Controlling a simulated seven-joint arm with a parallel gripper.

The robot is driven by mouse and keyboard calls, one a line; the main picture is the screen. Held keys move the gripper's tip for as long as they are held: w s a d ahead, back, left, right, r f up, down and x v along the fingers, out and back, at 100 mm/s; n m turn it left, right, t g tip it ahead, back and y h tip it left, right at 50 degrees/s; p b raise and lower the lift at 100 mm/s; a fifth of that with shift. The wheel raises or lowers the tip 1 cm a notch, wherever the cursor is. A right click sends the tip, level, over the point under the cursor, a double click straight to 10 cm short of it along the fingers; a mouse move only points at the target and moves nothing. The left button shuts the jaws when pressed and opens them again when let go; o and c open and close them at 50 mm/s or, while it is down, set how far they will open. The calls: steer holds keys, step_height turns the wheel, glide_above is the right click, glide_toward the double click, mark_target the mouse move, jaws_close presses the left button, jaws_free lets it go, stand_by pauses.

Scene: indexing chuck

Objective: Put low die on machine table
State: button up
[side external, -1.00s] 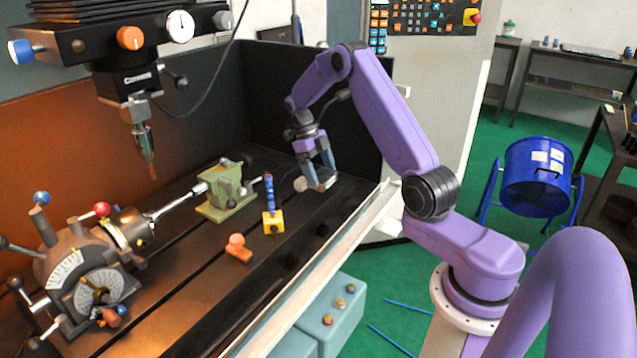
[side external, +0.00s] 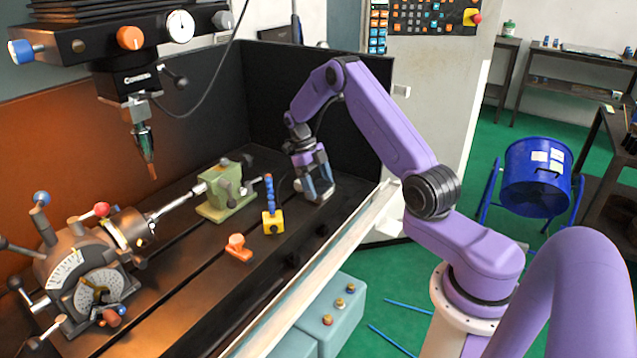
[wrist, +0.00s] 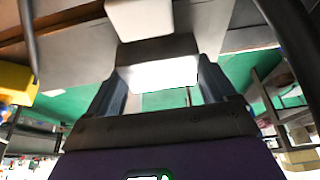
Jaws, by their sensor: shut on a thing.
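My gripper (side external: 316,190) is at the right end of the dark machine table (side external: 190,272), fingers pointing down. In the wrist view its two fingers (wrist: 157,88) close on the sides of a grey block with a bright pale face (wrist: 158,70), which I take to be the low die. In the side view the block is small and mostly hidden between the fingers, low over the table. I cannot tell whether it touches the table. A pale block-like part (wrist: 140,18) shows just beyond it in the wrist view.
A yellow block with a blue handle (side external: 273,222) stands left of my gripper, with an orange piece (side external: 238,248) nearer the front. A green tailstock (side external: 225,192) and the indexing head (side external: 85,265) stand further left. The pale front rail (side external: 320,255) edges the table.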

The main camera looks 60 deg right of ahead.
steer(key=o, duration=1.6)
steer(key=shift+o, duration=0.2)
